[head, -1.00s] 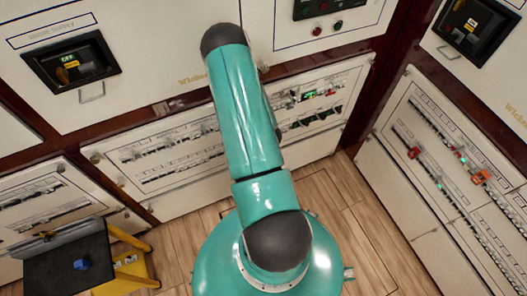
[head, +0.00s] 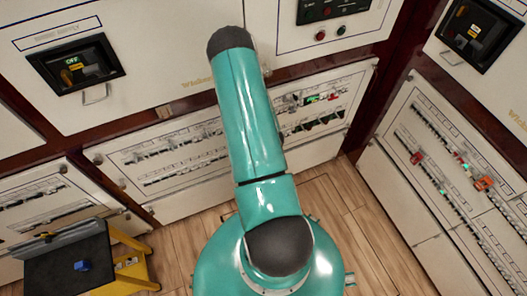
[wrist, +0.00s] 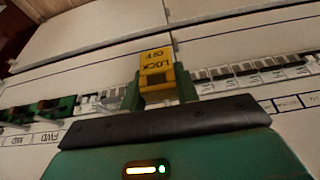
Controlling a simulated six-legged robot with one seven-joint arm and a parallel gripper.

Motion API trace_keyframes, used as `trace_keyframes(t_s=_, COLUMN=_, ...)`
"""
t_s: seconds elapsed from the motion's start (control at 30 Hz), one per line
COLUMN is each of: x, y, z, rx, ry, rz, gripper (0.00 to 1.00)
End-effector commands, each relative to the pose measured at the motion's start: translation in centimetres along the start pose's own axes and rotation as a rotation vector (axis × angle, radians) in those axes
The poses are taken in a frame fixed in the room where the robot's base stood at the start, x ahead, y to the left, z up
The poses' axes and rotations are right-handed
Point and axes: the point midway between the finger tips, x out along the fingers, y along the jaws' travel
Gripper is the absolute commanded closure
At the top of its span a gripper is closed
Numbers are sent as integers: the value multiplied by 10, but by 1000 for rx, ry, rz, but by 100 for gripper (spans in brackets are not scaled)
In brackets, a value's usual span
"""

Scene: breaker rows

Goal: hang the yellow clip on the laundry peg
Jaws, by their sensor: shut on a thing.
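The yellow clip (wrist: 157,72), marked LOCK OFF, is in the wrist view between the green fingers of my gripper (wrist: 162,94). My gripper is shut on it. The clip is in front of a row of breakers (wrist: 245,80) with small labels; I cannot tell whether it touches the row. I cannot pick out the laundry peg, as the labels are too small or turned to read. In the head view my own arm hides the gripper and the clip.
A yellow stand (head: 135,270) with a dark top (head: 60,265) holds a small blue item (head: 82,265) at lower left. Breaker panels line the wall ahead and at right. Red clips (head: 417,157) sit on the right panel (head: 455,130). Wooden floor (head: 340,215) shows between.

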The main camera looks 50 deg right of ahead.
Motion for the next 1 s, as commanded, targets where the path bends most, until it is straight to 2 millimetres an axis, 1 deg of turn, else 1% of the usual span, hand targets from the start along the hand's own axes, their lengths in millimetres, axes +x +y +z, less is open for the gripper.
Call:
trace_keyframes(t_s=0.7, x=0, y=0, z=0, rx=0, ry=0, rz=0, gripper=91)
trace_keyframes(t_s=1.0, x=3, y=0, z=-6, rx=0, ry=1, rz=0, gripper=91)
